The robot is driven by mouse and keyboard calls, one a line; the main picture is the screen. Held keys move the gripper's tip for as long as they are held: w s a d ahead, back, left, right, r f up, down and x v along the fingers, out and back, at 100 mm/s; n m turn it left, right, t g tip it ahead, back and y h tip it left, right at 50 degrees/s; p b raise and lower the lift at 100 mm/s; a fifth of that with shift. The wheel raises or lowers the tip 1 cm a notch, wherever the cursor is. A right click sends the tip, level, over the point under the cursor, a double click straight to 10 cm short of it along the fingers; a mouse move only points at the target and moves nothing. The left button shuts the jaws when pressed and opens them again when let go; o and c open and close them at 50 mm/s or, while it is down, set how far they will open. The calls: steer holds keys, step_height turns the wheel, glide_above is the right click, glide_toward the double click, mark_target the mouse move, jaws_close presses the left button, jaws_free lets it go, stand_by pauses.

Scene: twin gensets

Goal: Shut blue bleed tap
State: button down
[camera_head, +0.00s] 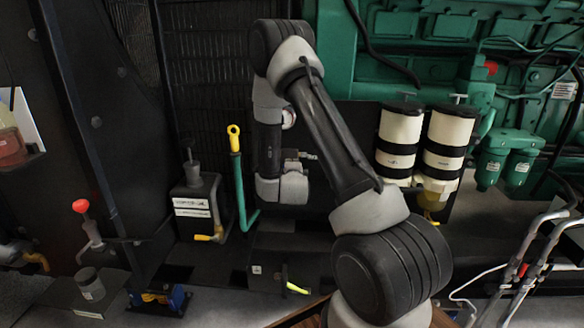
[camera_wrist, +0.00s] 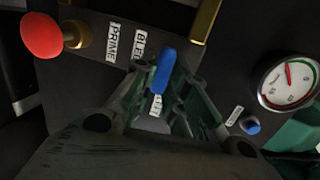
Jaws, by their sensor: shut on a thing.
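The blue bleed tap handle (camera_wrist: 164,70) shows in the wrist view, sticking up between the fingers of my gripper (camera_wrist: 166,88). The fingers are closed in on the handle from both sides. A label reading "BLEED" (camera_wrist: 140,42), partly cut off by the tilt, stands on the dark panel just above left of the handle. The tap's body and lower end are hidden by the fingers.
In the wrist view a red knob (camera_wrist: 44,36) with a brass stem sits left, beside a "PRIME" label (camera_wrist: 113,40). A pressure gauge (camera_wrist: 288,80) and a small blue button (camera_wrist: 252,126) are right. In the head view two cream filters (camera_head: 448,140) stand right of my arm.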

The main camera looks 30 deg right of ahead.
steer(key=shift+s+f, duration=0.25)
steer(key=shift+f, duration=0.1)
steer(key=c, duration=1.5)
jaws_free()
steer(key=shift+w+d, duration=0.1)
steer(key=shift+r, duration=0.15)
steer(key=v, duration=1.2)
